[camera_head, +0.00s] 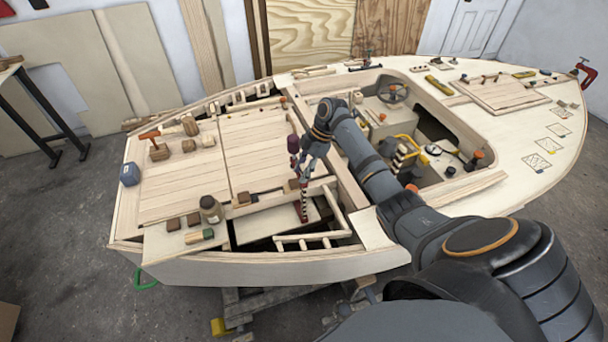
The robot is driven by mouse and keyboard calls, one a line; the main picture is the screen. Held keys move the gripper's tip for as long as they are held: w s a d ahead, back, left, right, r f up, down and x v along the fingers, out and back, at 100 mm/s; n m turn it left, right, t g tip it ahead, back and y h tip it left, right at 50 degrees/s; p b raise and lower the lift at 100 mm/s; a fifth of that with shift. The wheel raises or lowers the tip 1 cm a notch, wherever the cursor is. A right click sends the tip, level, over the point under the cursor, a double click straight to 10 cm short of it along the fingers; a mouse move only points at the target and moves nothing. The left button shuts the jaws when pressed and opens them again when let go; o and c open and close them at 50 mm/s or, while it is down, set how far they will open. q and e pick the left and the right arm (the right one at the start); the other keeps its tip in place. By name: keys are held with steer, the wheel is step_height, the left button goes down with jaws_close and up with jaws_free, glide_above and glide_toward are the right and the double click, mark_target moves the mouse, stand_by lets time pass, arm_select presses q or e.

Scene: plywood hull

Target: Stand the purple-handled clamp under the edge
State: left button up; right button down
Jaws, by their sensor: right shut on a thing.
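The purple-handled clamp (293,144) shows in the head view over the stern deck, its dark purple handle pointing up. My right gripper (309,158) is shut on the clamp, just below and right of the handle. A dark red and white striped bar (303,205) hangs below the gripper, roughly upright, over the open deck bay; I cannot tell whether its lower end touches anything. The gripper's fingers partly hide the clamp's middle. The edge of the bay (262,205) runs close by. My left gripper is not in view.
A pale wooden frame (312,240) crosses the bay.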

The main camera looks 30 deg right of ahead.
steer(key=shift+w+r, duration=0.1)
steer(key=shift+w, duration=0.15)
stand_by(0.4)
steer(key=c, duration=0.8)
jaws_free()
steer(key=shift+c, duration=0.2)
steer(key=shift+o, duration=0.2)
steer(key=shift+s, duration=0.1)
steer(key=w+v, duration=0.1)
steer(key=v, duration=1.1)
steer(key=shift+s, duration=0.45)
